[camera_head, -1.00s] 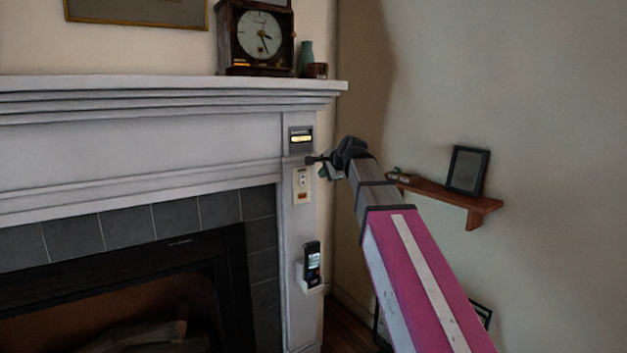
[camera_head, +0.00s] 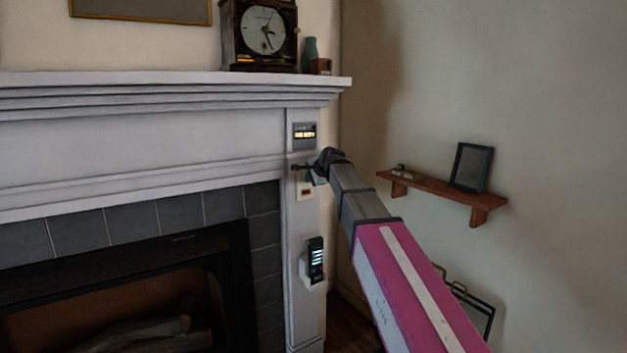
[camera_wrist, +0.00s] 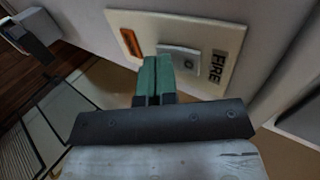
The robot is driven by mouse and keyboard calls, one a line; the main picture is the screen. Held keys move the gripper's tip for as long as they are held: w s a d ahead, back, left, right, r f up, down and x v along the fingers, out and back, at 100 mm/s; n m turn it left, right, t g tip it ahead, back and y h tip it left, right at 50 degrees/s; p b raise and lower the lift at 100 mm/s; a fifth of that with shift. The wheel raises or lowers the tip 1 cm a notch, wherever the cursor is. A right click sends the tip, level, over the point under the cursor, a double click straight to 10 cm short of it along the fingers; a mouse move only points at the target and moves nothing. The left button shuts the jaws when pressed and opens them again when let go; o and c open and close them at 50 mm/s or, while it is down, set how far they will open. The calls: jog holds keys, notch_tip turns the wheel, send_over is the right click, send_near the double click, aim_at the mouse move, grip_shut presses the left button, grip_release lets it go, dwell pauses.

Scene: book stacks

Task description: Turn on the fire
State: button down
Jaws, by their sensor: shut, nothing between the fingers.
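The fire switch plate (camera_wrist: 228,38) is cream, with a raised grey switch (camera_wrist: 178,60), an orange strip (camera_wrist: 131,42) and a dark label reading FIRE (camera_wrist: 217,66). In the head view the plate (camera_head: 305,192) sits on the white fireplace pillar, and its upper part is hidden behind my gripper (camera_head: 297,168). In the wrist view my gripper's green fingertips (camera_wrist: 154,62) are closed together, empty, right beside the switch. I cannot tell whether they touch it. The fireplace (camera_head: 120,295) shows logs (camera_head: 140,335) and no flame.
A lit panel (camera_head: 304,135) is above the plate. A dark handset in a white holder (camera_head: 315,262) is below it. The mantel (camera_head: 170,85) juts out above, bearing a clock (camera_head: 262,32). A wooden wall shelf (camera_head: 435,187) with a frame (camera_head: 471,166) is at right.

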jog(key=shift+w+a, duration=0.15)
dwell(0.5)
jog(key=shift+r, duration=0.1)
jog(key=shift+w+r, duration=0.1)
jog(key=shift+r, duration=0.65)
jog(key=s+f+v, duration=0.1)
jog(key=v, duration=1.2)
jog(key=shift+s+d, duration=0.2)
jog(key=shift+d, duration=0.25)
jog(key=shift+f, duration=0.25)
